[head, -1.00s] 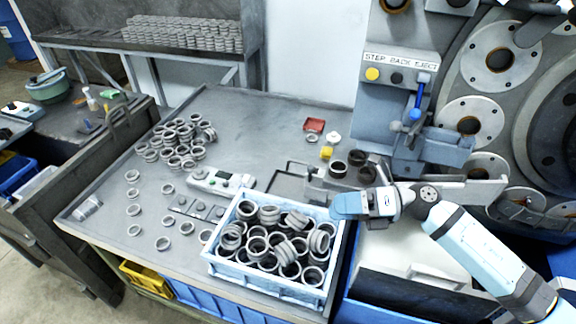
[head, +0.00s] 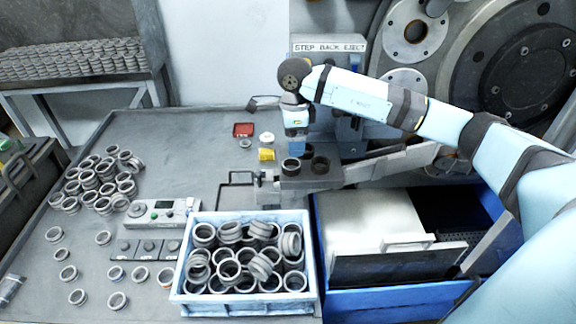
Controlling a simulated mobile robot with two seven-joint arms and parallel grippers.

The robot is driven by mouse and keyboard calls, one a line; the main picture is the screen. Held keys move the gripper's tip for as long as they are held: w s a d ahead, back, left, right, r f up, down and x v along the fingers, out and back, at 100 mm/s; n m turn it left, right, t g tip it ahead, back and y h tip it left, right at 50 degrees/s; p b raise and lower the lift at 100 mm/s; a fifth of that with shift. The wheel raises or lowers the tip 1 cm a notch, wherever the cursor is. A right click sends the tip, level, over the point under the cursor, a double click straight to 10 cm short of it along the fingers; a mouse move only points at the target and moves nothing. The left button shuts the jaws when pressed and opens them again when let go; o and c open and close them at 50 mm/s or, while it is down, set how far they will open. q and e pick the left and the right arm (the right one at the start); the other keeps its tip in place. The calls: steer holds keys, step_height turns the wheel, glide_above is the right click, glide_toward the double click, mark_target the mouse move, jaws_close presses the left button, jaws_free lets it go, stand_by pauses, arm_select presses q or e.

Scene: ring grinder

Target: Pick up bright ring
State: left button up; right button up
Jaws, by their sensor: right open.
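Several dark rings stand on a dark plate (head: 312,181) beside the machine. The one at the left front, with the lightest rim, looks like the bright ring (head: 291,167). A darker ring (head: 320,166) stands to its right, and another is partly hidden behind. My right gripper (head: 297,151) points down just above and behind the bright ring. It is open, with nothing visible between its fingers; whether the fingertips touch the ring cannot be told. My left gripper is not in view.
A light blue crate (head: 175,291) full of grey rings stands at the table front. Loose rings lie on the left of the table (head: 190,130). A blue bin (head: 385,300) stands at right.

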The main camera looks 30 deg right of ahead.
mark_target(291, 162)
step_height(291, 162, down, 3)
steer(key=shift+a+f, duration=0.1)
steer(key=f, duration=0.1)
steer(key=f+p, duration=0.1)
steer(key=f, duration=0.2)
steer(key=shift+a+f+p, duration=0.2)
steer(key=shift+a+p, duration=0.05)
steer(key=shift+p, duration=0.15)
steer(key=shift+w+f, duration=0.1)
steer(key=shift+f, duration=0.35)
steer(key=c, duration=1.1)
steer(key=shift+r, duration=0.15)
step_height(291, 162, up, 19)
steer(key=b, duration=0.3)
steer(key=s+a, duration=0.2)
steer(key=s, duration=0.2)
steer(key=s+a, duration=0.3)
steer(key=s, duration=0.1)
steer(key=s+a, duration=0.2)
steer(key=s, duration=0.2)
steer(key=shift+a+r, duration=0.15)
steer(key=shift+r, duration=0.25)
